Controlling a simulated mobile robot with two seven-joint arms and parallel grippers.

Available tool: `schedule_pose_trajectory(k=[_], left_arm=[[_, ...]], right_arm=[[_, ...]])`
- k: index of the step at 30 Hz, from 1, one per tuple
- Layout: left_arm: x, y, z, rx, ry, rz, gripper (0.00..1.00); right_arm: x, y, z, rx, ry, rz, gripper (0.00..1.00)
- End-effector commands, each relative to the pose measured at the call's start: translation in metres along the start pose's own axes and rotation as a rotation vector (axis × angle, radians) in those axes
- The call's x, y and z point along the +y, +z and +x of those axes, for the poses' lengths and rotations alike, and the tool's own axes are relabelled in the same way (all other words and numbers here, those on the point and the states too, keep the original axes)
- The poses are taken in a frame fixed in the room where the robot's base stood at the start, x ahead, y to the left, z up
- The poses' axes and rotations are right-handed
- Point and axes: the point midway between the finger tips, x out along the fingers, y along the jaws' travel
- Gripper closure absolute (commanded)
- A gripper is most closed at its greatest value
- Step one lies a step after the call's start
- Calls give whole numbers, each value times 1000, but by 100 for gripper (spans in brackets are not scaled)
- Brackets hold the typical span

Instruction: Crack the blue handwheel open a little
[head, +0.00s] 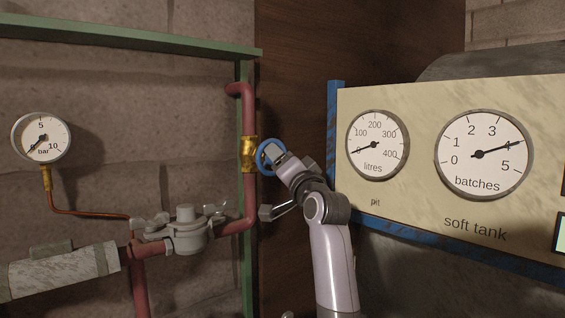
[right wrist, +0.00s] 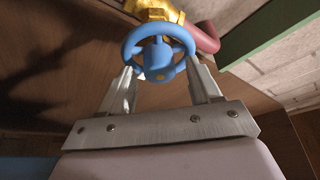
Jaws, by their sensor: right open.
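The blue handwheel (head: 266,158) sits on a brass valve (head: 249,154) in the red vertical pipe, partly hidden behind my right gripper (head: 273,155) in the head view. In the right wrist view the handwheel (right wrist: 157,50) is at the top middle, with the brass valve (right wrist: 155,10) behind it. My right gripper (right wrist: 163,82) is open, with one finger at each side of the wheel's lower rim. I cannot tell whether the fingers touch the rim. My left gripper is not in view.
A bar gauge (head: 42,138) at the left reads near 0. A grey valve body (head: 188,230) sits in the lower red pipe. A green frame (head: 130,43) runs above.

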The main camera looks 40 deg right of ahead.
Motion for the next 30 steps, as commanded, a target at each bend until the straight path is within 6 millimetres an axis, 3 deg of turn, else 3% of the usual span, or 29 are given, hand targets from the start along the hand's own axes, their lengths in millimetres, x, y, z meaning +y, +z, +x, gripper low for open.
schedule_pose_trajectory(k=[3, 8, 20, 30], left_arm=[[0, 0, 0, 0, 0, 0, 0], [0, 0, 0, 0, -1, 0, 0], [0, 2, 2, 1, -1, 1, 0], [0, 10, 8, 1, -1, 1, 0]], right_arm=[[0, 0, 0, 0, 0, 0, 41], [0, 0, 0, 0, 0, 0, 93], [2, 0, -1, -1, -19, -55, 94], [6, 0, -1, -2, -112, -285, 94]])
